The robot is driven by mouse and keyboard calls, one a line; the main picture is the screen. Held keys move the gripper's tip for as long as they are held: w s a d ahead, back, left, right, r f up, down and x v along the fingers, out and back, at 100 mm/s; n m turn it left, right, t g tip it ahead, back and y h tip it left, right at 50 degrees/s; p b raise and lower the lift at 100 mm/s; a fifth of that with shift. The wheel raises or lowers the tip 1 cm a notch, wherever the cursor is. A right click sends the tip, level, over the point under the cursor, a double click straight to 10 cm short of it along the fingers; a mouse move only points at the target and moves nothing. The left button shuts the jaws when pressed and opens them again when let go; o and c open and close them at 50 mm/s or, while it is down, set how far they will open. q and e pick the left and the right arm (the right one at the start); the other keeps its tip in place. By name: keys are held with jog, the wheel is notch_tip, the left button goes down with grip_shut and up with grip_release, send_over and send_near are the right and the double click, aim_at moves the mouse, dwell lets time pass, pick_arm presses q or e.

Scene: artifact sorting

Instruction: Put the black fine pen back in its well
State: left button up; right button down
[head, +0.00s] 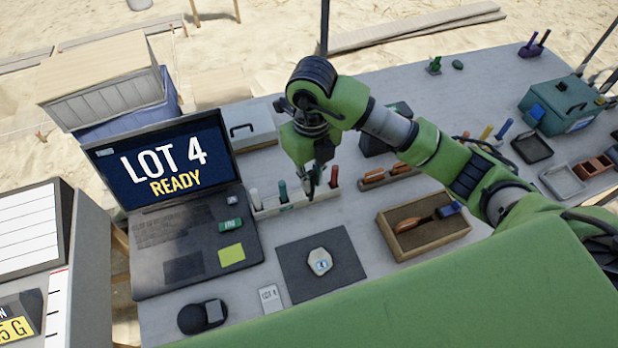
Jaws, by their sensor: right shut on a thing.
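The pen rack (268,212) is a long pale block behind the dark mat, to the right of the laptop. Upright in it are a grey-white pen (255,198), a teal-green pen (283,190) and a red pen (334,175). My right gripper (314,182) points down over the rack, between the teal-green and red pens. It is shut on a thin dark object that I take to be the black fine pen. The fingers mostly hide the pen, and I cannot tell if its tip is inside a well. My left gripper is out of view.
A laptop (185,235) stands at the left. A dark mat (345,262) with a pale stone (320,262) lies in front of the rack. A wooden tray (440,238) with a brush (428,217) sits to the right. A grey case (245,128) stands behind.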

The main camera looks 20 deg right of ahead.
jog(key=w+f+p, duration=0.1)
jog(key=w+f, duration=0.1)
jog(key=f, duration=0.1)
jog(key=w+d+f+p, duration=0.1)
jog(key=w+f, duration=0.1)
jog(key=f, duration=0.1)
jog(key=w+f, duration=0.2)
jog(key=f, duration=0.1)
jog(key=shift+d+f+p, duration=0.15)
jog(key=shift+p, duration=0.25)
jog(key=shift+f, duration=0.3)
jog(key=c, duration=2)
grip_release()
jog(key=shift+r, duration=0.1)
jog(key=shift+c, duration=0.2)
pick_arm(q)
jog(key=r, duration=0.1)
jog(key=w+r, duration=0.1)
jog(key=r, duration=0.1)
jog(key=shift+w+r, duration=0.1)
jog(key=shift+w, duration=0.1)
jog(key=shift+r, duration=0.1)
pick_arm(e)
jog(key=shift+r, duration=0.1)
